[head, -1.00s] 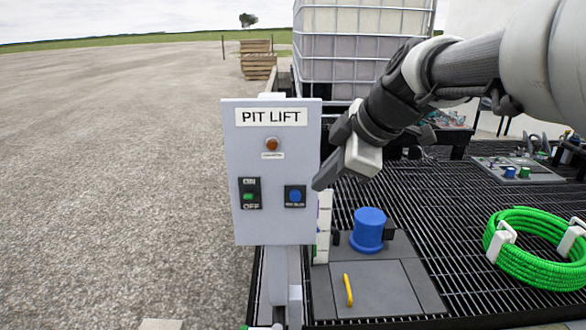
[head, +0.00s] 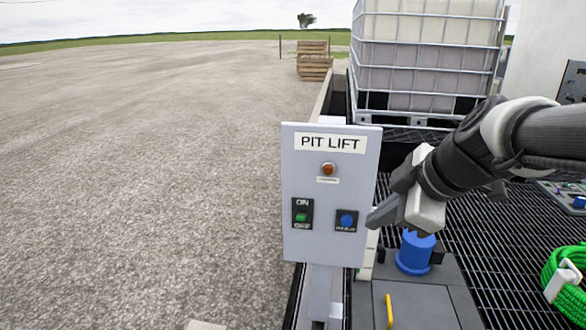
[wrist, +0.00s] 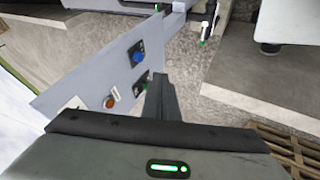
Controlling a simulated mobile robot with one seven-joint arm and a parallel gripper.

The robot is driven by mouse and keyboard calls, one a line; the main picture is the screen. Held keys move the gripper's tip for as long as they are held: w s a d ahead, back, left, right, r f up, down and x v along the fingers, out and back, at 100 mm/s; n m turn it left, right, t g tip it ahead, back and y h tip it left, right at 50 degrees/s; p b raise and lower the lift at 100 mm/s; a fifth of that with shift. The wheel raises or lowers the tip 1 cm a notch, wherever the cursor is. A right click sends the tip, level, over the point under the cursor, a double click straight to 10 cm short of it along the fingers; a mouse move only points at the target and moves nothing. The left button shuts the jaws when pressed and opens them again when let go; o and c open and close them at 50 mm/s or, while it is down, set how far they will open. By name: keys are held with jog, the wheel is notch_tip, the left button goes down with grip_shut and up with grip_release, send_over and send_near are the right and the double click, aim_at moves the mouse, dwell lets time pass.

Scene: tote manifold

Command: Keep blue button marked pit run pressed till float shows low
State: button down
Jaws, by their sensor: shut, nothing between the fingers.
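The blue button (head: 347,221) sits on a dark square plate at the lower right of the grey PIT LIFT panel (head: 310,246). The small label under it is too blurred to read. My gripper (head: 371,223) is shut and empty, its tips just right of the button by the panel's right edge. The wrist view also shows the blue button (wrist: 137,57), with the shut fingers (wrist: 163,92) beyond the panel's edge in the picture and apparently not on it. A pale strip (head: 367,262) is partly hidden behind the panel; I cannot read any float level on it.
The panel also carries an amber lamp (head: 329,169) and a green ON/OFF switch (head: 301,215). Behind it stand a blue cylinder (head: 416,255), a yellow handle (head: 390,311) and a caged tank (head: 425,60). A green hose coil (head: 566,290) lies at right. Open gravel fills the left.

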aim_at(347, 222)
jog(key=w+f, duration=0.2)
jog(key=w, duration=0.1)
jog(key=w+a+f+p, duration=0.1)
jog(key=w+f, duration=0.2)
jog(key=w+a+f, duration=0.1)
jog(key=w+f, duration=0.2)
jog(key=shift+w, duration=0.15)
dwell(0.4)
